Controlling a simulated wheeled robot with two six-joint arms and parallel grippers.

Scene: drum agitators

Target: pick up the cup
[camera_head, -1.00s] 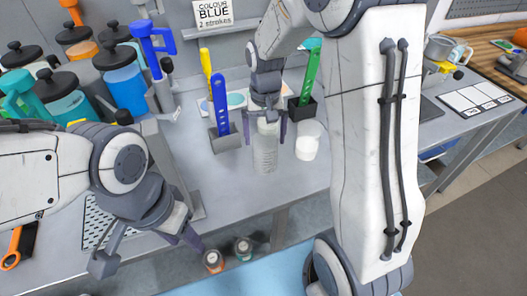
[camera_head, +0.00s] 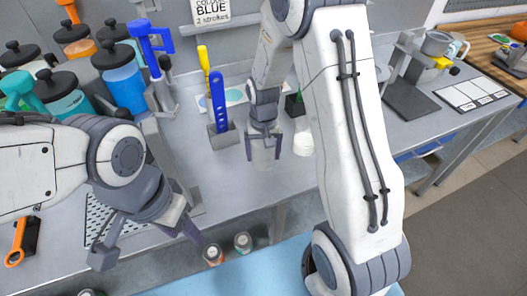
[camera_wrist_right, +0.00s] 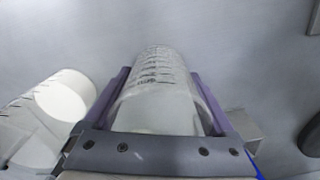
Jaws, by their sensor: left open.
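A clear cup (camera_head: 263,158) with dark graduation marks stands on the grey workbench (camera_head: 235,180) in the head view. It fills the middle of the right wrist view (camera_wrist_right: 155,85). My right gripper (camera_head: 263,148) reaches down from above, with its purple fingers along both sides of the clear cup. The fingers look close against its wall, and the gripper (camera_wrist_right: 160,95) appears shut on it. A white cup (camera_head: 303,141) stands just right of it, partly hidden by my right arm; it also shows in the right wrist view (camera_wrist_right: 62,100). My left gripper (camera_head: 148,246) is open and empty at the bench's front left.
A holder (camera_head: 222,138) with a blue tool stands left of the clear cup. Lidded jars (camera_head: 118,65) with coloured contents fill the bench's left. A stand (camera_head: 410,100) is on the right. Small bottles (camera_head: 213,254) sit below the bench front. Bench in front of the cup is clear.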

